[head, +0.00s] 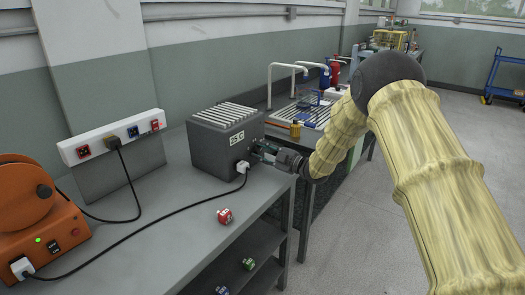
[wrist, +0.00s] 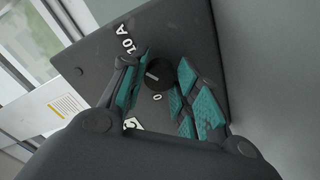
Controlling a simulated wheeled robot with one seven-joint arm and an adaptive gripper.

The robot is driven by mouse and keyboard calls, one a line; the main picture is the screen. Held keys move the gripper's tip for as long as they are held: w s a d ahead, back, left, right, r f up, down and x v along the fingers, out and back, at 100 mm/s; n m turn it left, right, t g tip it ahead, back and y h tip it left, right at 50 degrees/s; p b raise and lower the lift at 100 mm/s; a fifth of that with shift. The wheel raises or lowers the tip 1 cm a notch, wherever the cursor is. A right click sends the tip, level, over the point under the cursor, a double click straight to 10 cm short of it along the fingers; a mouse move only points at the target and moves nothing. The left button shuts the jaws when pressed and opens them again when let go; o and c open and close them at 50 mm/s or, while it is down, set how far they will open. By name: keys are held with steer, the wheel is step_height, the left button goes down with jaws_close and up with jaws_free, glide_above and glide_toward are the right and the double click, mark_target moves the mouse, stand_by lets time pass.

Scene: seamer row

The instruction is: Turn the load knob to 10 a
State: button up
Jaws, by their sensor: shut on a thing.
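The load knob (wrist: 158,73) is a dark round knob on the dark face of the load box (head: 213,143). A pale pointer line shows on the left part of the knob in the wrist view. The white "10 A" mark (wrist: 125,39) is up and left of the knob, and a white "0" mark (wrist: 157,97) is just below it. My gripper (wrist: 158,80) has its teal-padded fingers on both sides of the knob and is shut on it. In the head view, my gripper (head: 262,153) is at the box's right face, where the knob is hidden.
A white plug (head: 242,167) with a black cable sits in the box below my gripper. Left are a socket panel (head: 115,137) and an orange machine (head: 45,245). A red-and-white cube (head: 224,216) lies near the bench edge. Taps (head: 285,70) stand behind.

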steer(key=shift+m, duration=0.6)
steer(key=o, duration=1)
steer(key=shift+d, duration=0.1)
steer(key=v, duration=1.2)
steer(key=shift+f, duration=0.1)
